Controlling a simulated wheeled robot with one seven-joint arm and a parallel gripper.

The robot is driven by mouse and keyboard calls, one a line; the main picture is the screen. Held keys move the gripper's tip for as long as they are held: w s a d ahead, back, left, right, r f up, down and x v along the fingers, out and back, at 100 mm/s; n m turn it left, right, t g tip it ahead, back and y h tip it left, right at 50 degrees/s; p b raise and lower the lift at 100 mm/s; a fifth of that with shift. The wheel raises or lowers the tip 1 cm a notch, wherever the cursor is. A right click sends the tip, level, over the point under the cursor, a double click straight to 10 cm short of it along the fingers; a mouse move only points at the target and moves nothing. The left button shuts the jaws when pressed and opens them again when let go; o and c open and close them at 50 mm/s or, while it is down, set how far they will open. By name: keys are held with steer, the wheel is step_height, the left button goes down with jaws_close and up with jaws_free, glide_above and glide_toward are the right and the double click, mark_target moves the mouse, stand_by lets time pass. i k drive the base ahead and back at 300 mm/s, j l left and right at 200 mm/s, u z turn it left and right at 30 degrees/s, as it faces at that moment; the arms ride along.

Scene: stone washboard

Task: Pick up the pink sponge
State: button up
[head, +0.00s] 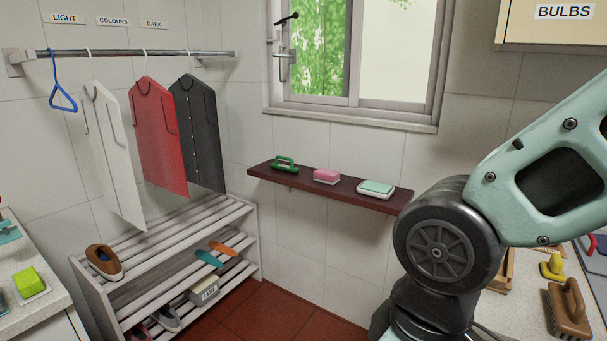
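A pink sponge (327,176) with a pale base lies on the dark brown wall shelf (346,193) below the window.
A slatted shoe rack (180,255) with shoes and slippers stands at the left, under hanging shirts (158,135). A counter with a brown brush (568,309) and a yellow item (552,266) is at the right. Red floor (300,315) shows clear below the shelf.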

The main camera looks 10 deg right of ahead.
mark_target(321, 176)
steer(key=i+j+z, duration=0.1)
steer(key=i+j, duration=0.4)
steer(key=i+j+z, duration=0.1)
steer(key=i+j, duration=0.35)
steer(key=j, duration=0.25)
steer(key=i, duration=0.95)
steer(key=z, duration=0.05)
